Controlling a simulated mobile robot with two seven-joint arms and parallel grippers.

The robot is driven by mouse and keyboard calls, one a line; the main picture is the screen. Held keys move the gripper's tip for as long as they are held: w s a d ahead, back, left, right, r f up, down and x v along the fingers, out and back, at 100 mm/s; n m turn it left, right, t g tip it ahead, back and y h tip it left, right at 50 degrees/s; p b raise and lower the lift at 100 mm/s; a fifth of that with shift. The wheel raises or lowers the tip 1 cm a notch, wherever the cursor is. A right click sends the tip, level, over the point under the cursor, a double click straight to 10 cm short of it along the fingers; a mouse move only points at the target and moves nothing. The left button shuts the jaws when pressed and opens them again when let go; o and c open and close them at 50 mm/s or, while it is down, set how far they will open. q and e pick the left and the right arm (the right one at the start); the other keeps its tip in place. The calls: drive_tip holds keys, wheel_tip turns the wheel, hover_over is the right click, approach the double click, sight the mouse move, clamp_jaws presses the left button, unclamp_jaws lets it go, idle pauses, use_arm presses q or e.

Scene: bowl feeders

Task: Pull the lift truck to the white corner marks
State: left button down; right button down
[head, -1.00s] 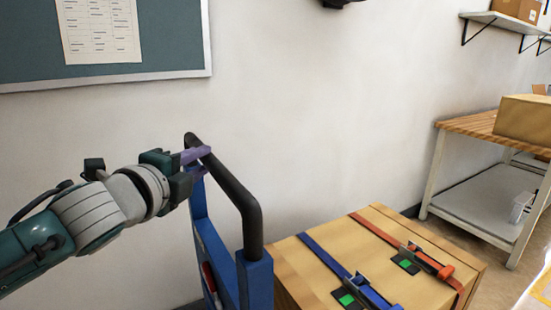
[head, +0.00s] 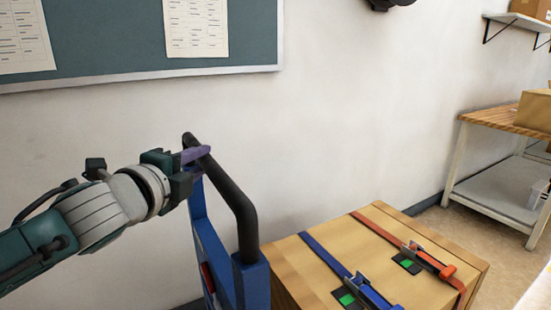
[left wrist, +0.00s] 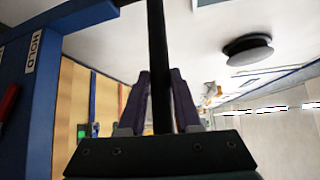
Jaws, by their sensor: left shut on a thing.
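The lift truck has a blue upright frame (head: 256,284) with a black bar handle (head: 238,204), at the bottom middle of the head view. My left gripper (head: 197,156) is shut on the far end of the handle. In the left wrist view the black bar (left wrist: 157,50) runs between my two purple fingers (left wrist: 160,92). A wooden crate (head: 295,262) with a blue and an orange strap is just beyond the frame. The truck's lower part is out of view. I cannot make out any white corner marks. My right gripper is not in view.
A white wall (head: 330,120) with a pinboard (head: 110,50) runs behind the truck. A workbench (head: 500,117) with a cardboard box (head: 534,110) stands at the right. Bare floor (head: 470,215) shows between the crate and the bench.

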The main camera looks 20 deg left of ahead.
use_arm(q)
drive_tip(key=shift+s+f, duration=0.2)
drive_tip(key=shift+f, duration=0.3)
drive_tip(key=shift+w+d, duration=0.2)
drive_tip(key=c, duration=1.1)
unclamp_jaws()
drive_tip(key=shift+r, duration=0.1)
drive_tip(key=o, duration=0.5)
drive_tip(key=shift+s, duration=0.15)
drive_tip(key=shift+r, duration=0.15)
drive_tip(key=s+r+p, duration=0.1)
drive_tip(key=s, duration=0.8)
drive_tip(key=shift+s+d+r, duration=0.2)
drive_tip(key=shift+s+d, duration=0.2)
